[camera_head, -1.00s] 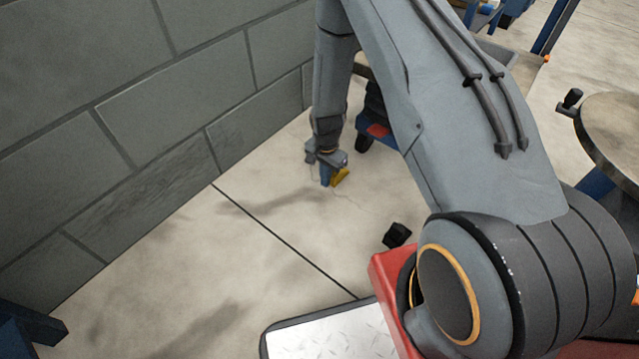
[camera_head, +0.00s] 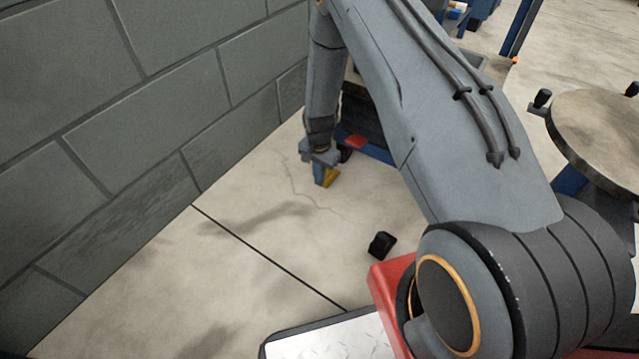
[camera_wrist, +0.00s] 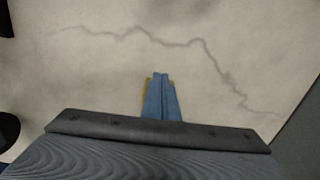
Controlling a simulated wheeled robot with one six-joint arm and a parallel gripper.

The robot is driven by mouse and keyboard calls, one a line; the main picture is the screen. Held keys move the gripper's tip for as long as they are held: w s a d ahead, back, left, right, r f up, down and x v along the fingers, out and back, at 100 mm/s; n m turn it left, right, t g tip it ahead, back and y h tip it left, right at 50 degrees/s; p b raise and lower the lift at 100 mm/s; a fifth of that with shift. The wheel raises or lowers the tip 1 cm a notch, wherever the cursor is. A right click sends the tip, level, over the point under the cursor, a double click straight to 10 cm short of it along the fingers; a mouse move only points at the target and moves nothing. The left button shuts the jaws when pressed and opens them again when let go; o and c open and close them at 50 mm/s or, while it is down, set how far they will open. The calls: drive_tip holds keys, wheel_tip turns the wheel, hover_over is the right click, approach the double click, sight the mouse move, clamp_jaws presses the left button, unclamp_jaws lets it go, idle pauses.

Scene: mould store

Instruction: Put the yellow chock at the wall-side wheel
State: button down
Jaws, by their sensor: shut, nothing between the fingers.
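The yellow chock (camera_head: 331,177) stands on the floor near the wall, mostly hidden behind my fingers. In the wrist view only a thin yellow edge of the chock (camera_wrist: 147,86) shows left of the fingers. My gripper (camera_head: 319,183) points down with its blue fingers shut and empty, right beside the chock; the fingers also show in the wrist view (camera_wrist: 162,77). A dark wheel (camera_head: 346,154) of the blue cart (camera_head: 370,149) is just beyond the chock. I cannot tell whether chock and wheel touch.
A grey block wall (camera_head: 150,110) rises on the left. A black block (camera_head: 381,245) lies on the floor nearer me. A round-topped table (camera_head: 600,125) stands at right. The floor between wall and black block is clear.

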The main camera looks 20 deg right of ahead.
drive_tip(key=shift+w+d, duration=0.8)
drive_tip(key=shift+d, duration=0.2)
drive_tip(key=shift+s+a+p, duration=0.3)
drive_tip(key=shift+s+a, duration=0.1)
drive_tip(key=shift+a, duration=0.1)
drive_tip(key=shift+s+a+r+p, duration=0.1)
drive_tip(key=shift+s+a+p, duration=0.5)
drive_tip(key=shift+s+a, duration=0.3)
wheel_tip(320, 180, up, 10)
drive_tip(key=p, duration=0.4)
drive_tip(key=shift+a, duration=0.15)
